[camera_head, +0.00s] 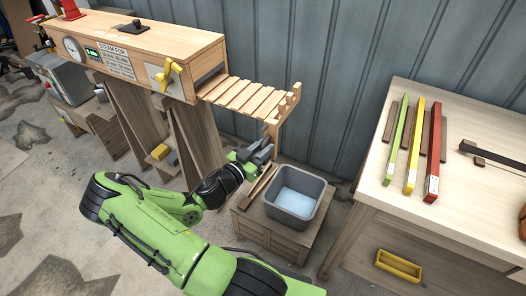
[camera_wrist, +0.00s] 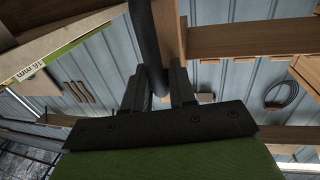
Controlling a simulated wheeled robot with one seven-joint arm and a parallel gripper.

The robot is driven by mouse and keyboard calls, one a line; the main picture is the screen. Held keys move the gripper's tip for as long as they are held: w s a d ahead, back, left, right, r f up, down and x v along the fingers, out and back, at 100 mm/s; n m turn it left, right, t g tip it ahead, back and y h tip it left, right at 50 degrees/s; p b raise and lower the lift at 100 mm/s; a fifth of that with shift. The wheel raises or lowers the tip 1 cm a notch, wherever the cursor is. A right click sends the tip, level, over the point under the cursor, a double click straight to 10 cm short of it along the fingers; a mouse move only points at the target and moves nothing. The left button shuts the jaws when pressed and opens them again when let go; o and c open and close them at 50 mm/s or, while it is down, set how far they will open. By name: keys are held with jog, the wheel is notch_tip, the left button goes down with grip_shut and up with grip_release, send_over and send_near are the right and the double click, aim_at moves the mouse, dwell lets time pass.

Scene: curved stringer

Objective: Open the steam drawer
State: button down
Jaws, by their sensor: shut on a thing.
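The steam box (camera_head: 130,50) is a long wooden case on wooden legs, with a gauge, a green display and a yellow lever on its front. Its slatted steam drawer (camera_head: 248,97) stands well out of the box's right end. A wooden post hangs from the drawer's outer end. My gripper (camera_head: 262,152) is at the lower part of this post. In the wrist view, a dark round handle (camera_wrist: 147,45) runs between the fingertips, beside a wooden post (camera_wrist: 170,25). My gripper (camera_wrist: 157,85) is shut on the handle; the exact contact is partly hidden.
A grey bin (camera_head: 294,197) with light blue contents stands on a wooden crate just below and right of my gripper. A table (camera_head: 380,175) with green, yellow and red bars is at the right. The corrugated wall is close behind the drawer.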

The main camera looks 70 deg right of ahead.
jog(key=shift+s, duration=0.45)
jog(key=c, duration=1.2)
grip_release()
jog(key=shift+o, duration=0.2)
jog(key=shift+w, duration=0.1)
jog(key=v, duration=1.5)
jog(key=shift+a+p, duration=0.4)
jog(key=shift+w, duration=0.15)
